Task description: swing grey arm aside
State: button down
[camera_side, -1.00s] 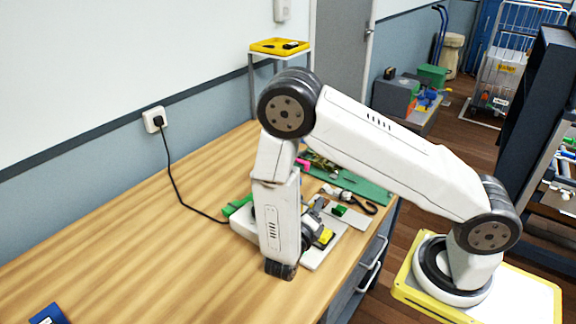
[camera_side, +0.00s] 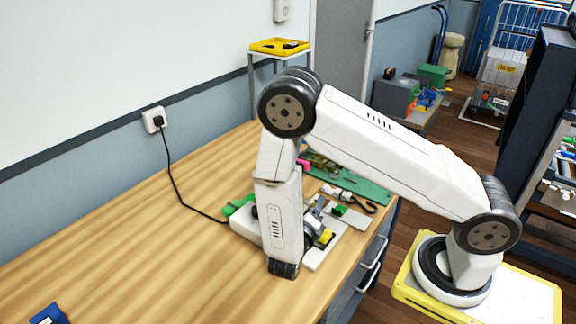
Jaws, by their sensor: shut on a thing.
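My gripper (camera_side: 312,238) is low over the bench, mostly hidden behind my last white arm link; only dark parts show to its right. It is shut on the grey arm (camera_side: 317,207), of which a small grey piece shows. The contact between jaws and grey arm is hidden. A yellow part (camera_side: 326,236) shows beside my gripper. A pale plate (camera_side: 325,256) lies on the bench under them.
A white box (camera_side: 243,226) with a green part and black cable stands left of my link. A green mat (camera_side: 368,188) with small items lies behind.

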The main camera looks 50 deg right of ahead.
jog(key=shift+w+d+n+t+y, duration=0.1)
jog(key=shift+d+n+t+y, duration=0.3)
jog(key=shift+d+n+t, duration=0.65)
jog(key=shift+w+d+n+t+y, duration=0.2)
jog(key=shift+d+n+t+y, duration=0.2)
jog(key=shift+d+t, duration=0.5)
jog(key=shift+w+d+n+t+y, duration=0.15)
jog(key=shift+d+n+t+y, duration=0.25)
jog(key=shift+d+t, duration=0.4)
jog(key=shift+w+d+n+t+y, duration=0.3)
jog(key=shift+d+n+t+y, duration=0.1)
jog(key=shift+d+n+t, duration=0.15)
jog(key=shift+w+d+n+t+y, duration=0.3)
jog(key=shift+d+n+t+y, duration=0.1)
jog(key=shift+d+t, duration=0.25)
jog(key=shift+w+d+n+t+y, duration=0.6)
jog(key=shift+d+n+t+y, duration=0.15)
jog(key=shift+t+y, duration=0.15)
jog(key=shift+w, duration=0.1)
jog(key=shift+c, duration=2)
grip_release()
